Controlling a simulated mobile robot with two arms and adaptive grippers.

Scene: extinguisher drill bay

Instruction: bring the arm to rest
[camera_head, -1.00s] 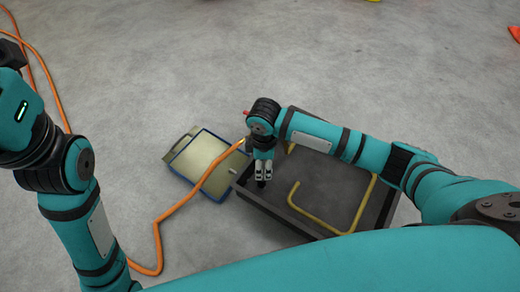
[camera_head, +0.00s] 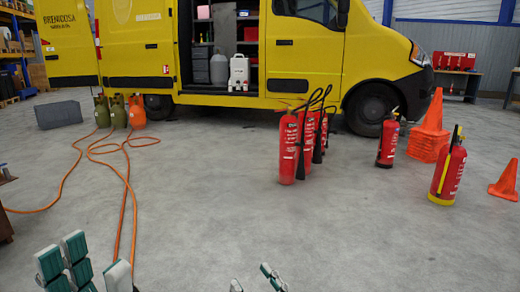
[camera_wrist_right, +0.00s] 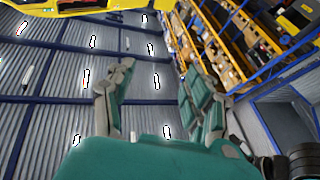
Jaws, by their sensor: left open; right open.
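My left gripper (camera_head: 92,266) shows at the bottom left edge of the head view. Its teal and grey fingers point up and stand apart, with nothing between them. My right gripper (camera_head: 252,281) shows only by its fingertips at the bottom edge, right of the left one. In the right wrist view, the right gripper (camera_wrist_right: 157,80) has its fingers spread and empty, facing a ribbed ceiling with lights. Both arms are mostly below the head view.
Several red extinguishers (camera_head: 289,148) stand on the floor before a yellow van (camera_head: 220,50). Orange cones (camera_head: 429,135) stand at right. Gas cylinders (camera_head: 119,112) with orange hoses (camera_head: 128,190) are at left. The middle floor is clear. Shelves (camera_wrist_right: 225,50) show in the wrist view.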

